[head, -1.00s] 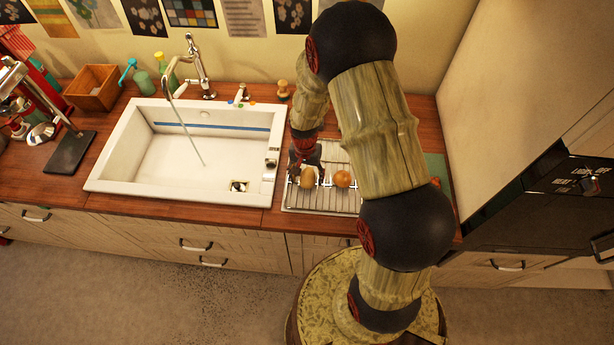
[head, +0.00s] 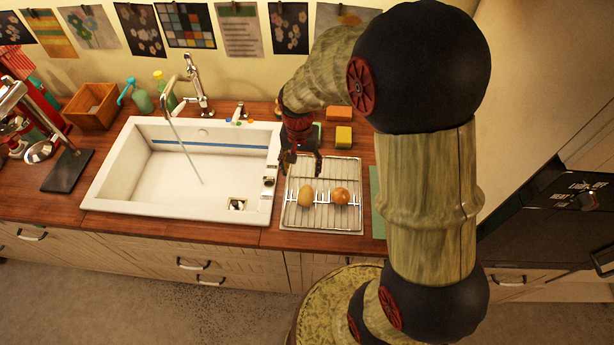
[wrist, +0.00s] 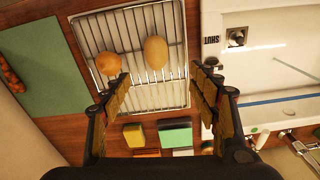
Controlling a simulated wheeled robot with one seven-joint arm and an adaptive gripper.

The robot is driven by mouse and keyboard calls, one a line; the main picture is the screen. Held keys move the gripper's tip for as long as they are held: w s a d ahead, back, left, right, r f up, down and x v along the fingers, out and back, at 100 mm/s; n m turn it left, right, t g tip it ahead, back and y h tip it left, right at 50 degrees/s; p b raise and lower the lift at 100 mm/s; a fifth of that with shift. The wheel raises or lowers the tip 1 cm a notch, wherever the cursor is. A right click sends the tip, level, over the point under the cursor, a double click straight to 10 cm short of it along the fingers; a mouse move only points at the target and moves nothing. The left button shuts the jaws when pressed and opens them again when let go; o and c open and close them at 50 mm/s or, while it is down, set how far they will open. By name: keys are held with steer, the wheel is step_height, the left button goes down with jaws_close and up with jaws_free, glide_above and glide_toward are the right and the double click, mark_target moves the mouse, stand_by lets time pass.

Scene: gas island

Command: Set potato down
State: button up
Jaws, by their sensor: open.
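The potato (head: 306,198) is a tan oval lying on the wire drying rack (head: 325,222) to the right of the sink. It also shows in the wrist view (wrist: 155,51), apart from the fingers. My gripper (head: 301,160) is open and empty, above the back part of the rack. In the wrist view its two fingers (wrist: 160,82) are spread wide, with bare rack and counter between them. An orange-brown round item (head: 341,196) lies on the rack just right of the potato.
The white sink (head: 104,178) is left of the rack, with water running from its faucet (head: 192,85). Several sponges, including a yellow and green one (head: 344,137), lie behind the rack. A green board (wrist: 38,62) lies beside the rack.

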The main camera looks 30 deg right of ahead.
steer(key=s+a+r+n+t, duration=0.1)
steer(key=s+a+r+n, duration=0.15)
steer(key=r, duration=0.55)
steer(key=s+a+r+n+t, duration=0.1)
steer(key=s+a+r+t, duration=0.1)
steer(key=s+r, duration=0.35)
steer(key=s+a+r+n+t, duration=0.2)
steer(key=s+a+r+n, duration=0.1)
steer(key=s+r, duration=0.6)
steer(key=shift+s+r+n, duration=0.2)
steer(key=shift+s+n, duration=0.15)
steer(key=shift+n, duration=0.4)
step_height(320, 180, down, 15)
steer(key=b, duration=1.5)
steer(key=shift+f, duration=0.2)
steer(key=shift+c, duration=0.5)
